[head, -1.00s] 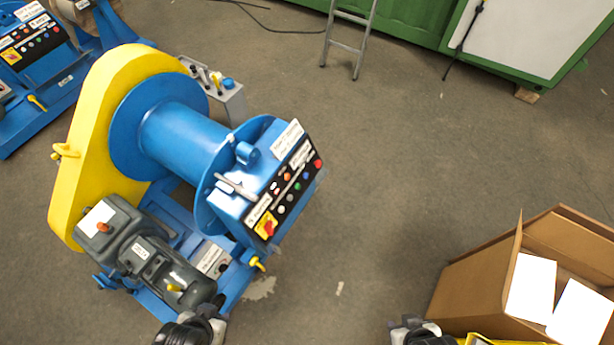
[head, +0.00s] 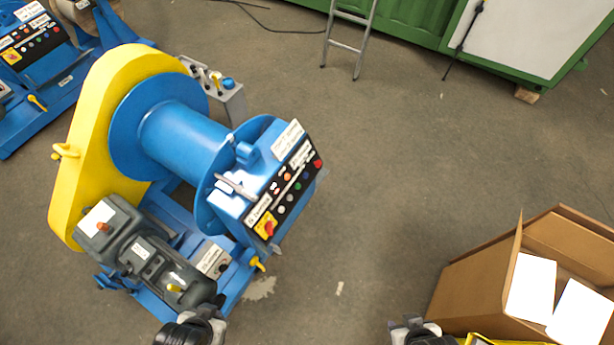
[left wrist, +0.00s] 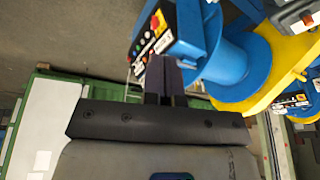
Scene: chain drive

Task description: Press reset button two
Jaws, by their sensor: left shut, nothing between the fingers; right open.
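The control panel (head: 287,190) is a black, tilted face on the blue winch machine, with several coloured buttons and a red knob (head: 267,227) on a yellow plate. The labels are too small to read, so I cannot tell which one is reset button two. The panel also shows in the left wrist view (left wrist: 152,42), beyond the fingers. My left gripper (head: 216,312) is at the bottom edge, below the panel, mostly cut off. In the left wrist view its fingers (left wrist: 165,78) are together and empty. My right gripper (head: 408,325) is at the bottom edge, open, left of the cardboard box.
The blue drum (head: 185,138) and yellow chain guard (head: 90,145) stand left of the panel, with a dark motor (head: 140,250) in front. A cardboard box (head: 470,285) holding white sheets is at lower right. A ladder (head: 347,45) stands at the back. The middle floor is clear.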

